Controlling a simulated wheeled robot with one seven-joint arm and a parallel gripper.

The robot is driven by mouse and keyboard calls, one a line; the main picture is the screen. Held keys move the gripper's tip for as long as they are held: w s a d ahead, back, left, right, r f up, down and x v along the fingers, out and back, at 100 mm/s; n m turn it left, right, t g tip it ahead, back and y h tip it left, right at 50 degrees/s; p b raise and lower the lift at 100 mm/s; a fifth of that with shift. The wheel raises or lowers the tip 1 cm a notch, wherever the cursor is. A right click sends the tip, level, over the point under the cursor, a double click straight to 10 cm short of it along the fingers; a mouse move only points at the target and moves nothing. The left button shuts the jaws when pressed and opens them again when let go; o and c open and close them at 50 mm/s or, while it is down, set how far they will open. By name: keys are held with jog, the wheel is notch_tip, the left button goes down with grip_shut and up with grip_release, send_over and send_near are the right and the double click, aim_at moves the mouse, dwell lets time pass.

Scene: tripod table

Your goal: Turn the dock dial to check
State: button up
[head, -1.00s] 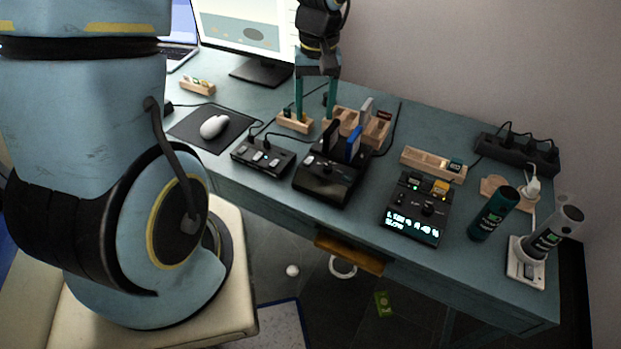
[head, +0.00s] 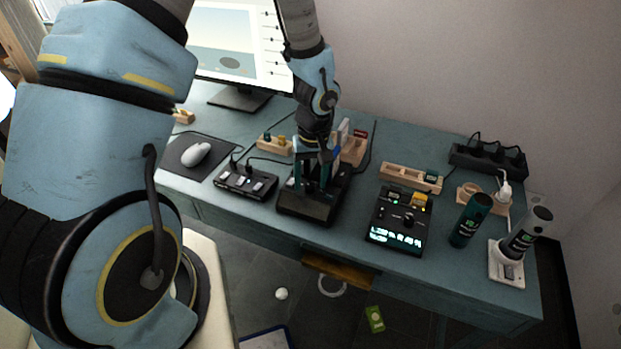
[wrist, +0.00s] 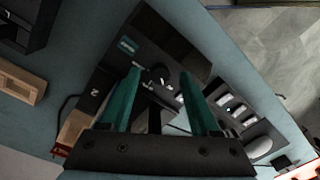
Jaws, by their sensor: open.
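The dock (head: 306,208) is a black box near the front middle of the desk. It also shows in the wrist view (wrist: 178,36). My gripper (head: 311,184) points down over the dock, its teal fingers hiding much of the dock's top in the head view. In the wrist view my gripper (wrist: 162,82) is open. A dark round dial (wrist: 160,76) with a light mark lies between and beyond its fingertips. I cannot tell whether a finger touches it, nor which setting it points to. Upright drives stand in the dock behind the dial, partly hidden by the fingers.
A black switch hub (head: 245,183) stands left of the dock. Right of it is a black box with a lit display and knob (head: 400,222). A wooden tray (head: 410,178), a green can (head: 470,220) and a power strip (head: 488,160) stand farther right.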

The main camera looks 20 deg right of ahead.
jog(key=shift+f, duration=0.15)
grip_shut()
dwell(0.5)
